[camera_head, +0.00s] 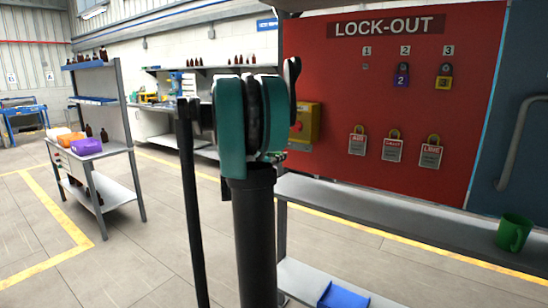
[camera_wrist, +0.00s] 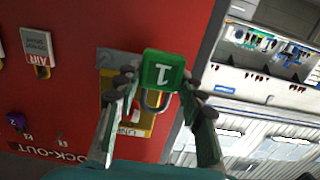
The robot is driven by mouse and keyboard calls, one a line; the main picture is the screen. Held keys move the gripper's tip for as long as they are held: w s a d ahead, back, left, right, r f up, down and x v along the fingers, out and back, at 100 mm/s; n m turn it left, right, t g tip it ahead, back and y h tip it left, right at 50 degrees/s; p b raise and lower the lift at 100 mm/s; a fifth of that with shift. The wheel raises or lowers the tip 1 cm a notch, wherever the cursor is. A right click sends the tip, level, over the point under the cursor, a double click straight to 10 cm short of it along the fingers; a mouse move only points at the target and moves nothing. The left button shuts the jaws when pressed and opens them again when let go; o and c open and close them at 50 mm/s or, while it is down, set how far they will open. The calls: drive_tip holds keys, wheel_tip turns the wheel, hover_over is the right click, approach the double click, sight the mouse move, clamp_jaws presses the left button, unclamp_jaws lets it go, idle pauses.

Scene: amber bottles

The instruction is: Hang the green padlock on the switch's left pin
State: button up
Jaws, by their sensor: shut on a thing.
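In the wrist view, my gripper (camera_wrist: 160,78) is shut on the green padlock (camera_wrist: 163,68), which bears a white "1". The picture is upside down there, and the silver shackle points down in it. The padlock overlaps the yellow switch box (camera_wrist: 143,120) on the red board. Whether the shackle touches a pin is unclear; the pins are hidden or too small to make out. In the head view, the yellow switch box (camera_head: 308,122) shows a red part at its left, partly behind my arm. The padlock and gripper fingers are hidden there.
On the red lock-out board (camera_head: 350,85), a purple padlock (camera_head: 402,75) hangs under 2 and a yellow padlock (camera_head: 444,76) under 3. Several tags hang below, including an AIR tag (camera_head: 357,142). A grey shelf (camera_head: 400,215) under the board holds a green mug (camera_head: 514,232).

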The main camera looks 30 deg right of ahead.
drive_tip(key=f+x, duration=0.1)
drive_tip(key=x, duration=0.6)
idle(0.8)
drive_tip(key=shift+f, duration=0.1)
idle(0.5)
drive_tip(key=o, duration=1.3)
